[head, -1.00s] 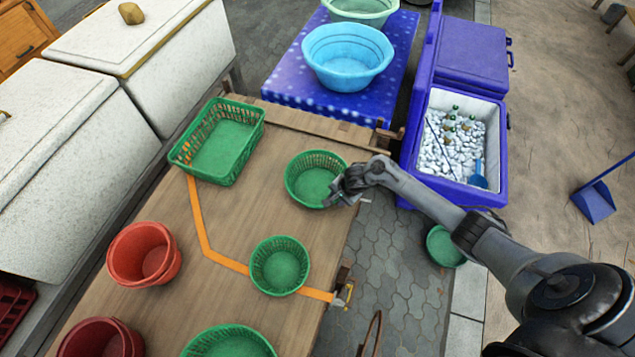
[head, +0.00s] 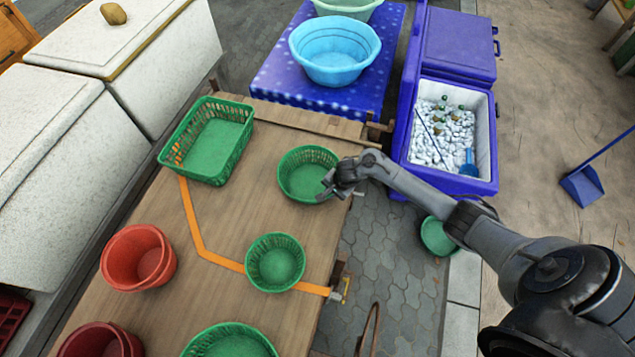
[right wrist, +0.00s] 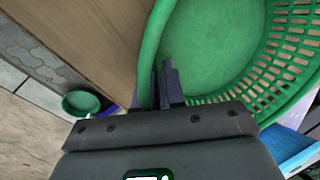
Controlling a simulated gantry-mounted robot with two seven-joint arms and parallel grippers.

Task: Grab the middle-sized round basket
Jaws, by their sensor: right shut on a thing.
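A green round basket (head: 306,177) with latticed sides stands at the far right edge of the wooden table; by look it is the middle one in size. My right gripper (head: 326,189) is at its near right rim. In the right wrist view, the gripper's fingers (right wrist: 162,85) straddle the rim of this basket (right wrist: 215,50) and are shut on it. A smaller round green basket (head: 275,264) stands nearer on the table. A larger one (head: 230,343) is cut by the bottom edge. My left gripper is not in view.
A rectangular green basket (head: 208,140) stands to the left, and red buckets (head: 138,257) lower left. A blue basin (head: 335,50) sits on a blue-clothed table behind. An open blue cooler (head: 448,130) stands at right. Orange tape (head: 222,261) crosses the table.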

